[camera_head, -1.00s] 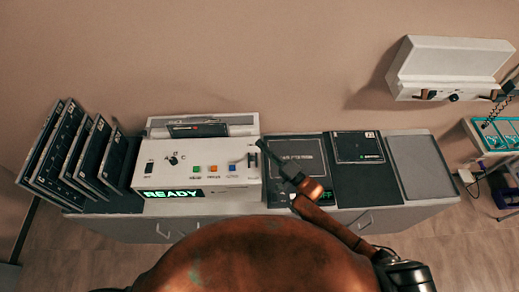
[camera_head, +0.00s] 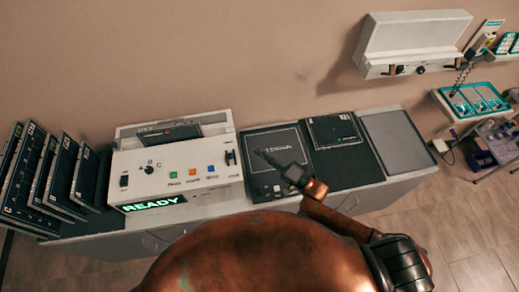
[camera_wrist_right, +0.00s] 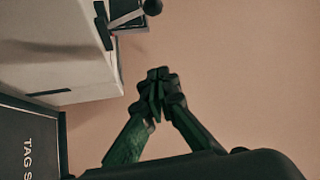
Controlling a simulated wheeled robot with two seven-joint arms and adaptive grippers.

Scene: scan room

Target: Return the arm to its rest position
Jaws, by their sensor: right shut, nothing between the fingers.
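My right gripper (camera_head: 264,155) is shut and empty, held in front of a dark lettered panel (camera_head: 290,141) on the counter. Its arm reaches up from the bottom right of the head view, past my copper body. In the right wrist view the green-black fingers (camera_wrist_right: 158,80) meet at their tips against the plain wall, with nothing between them. My left gripper is not in view.
A white console (camera_head: 185,163) with a lit READY display stands left of the gripper. Several dark plates (camera_head: 60,180) lean at the left. A smaller dark plate (camera_head: 335,130) and a bare grey pad (camera_head: 384,138) lie right. A white wall unit (camera_head: 418,38) hangs above.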

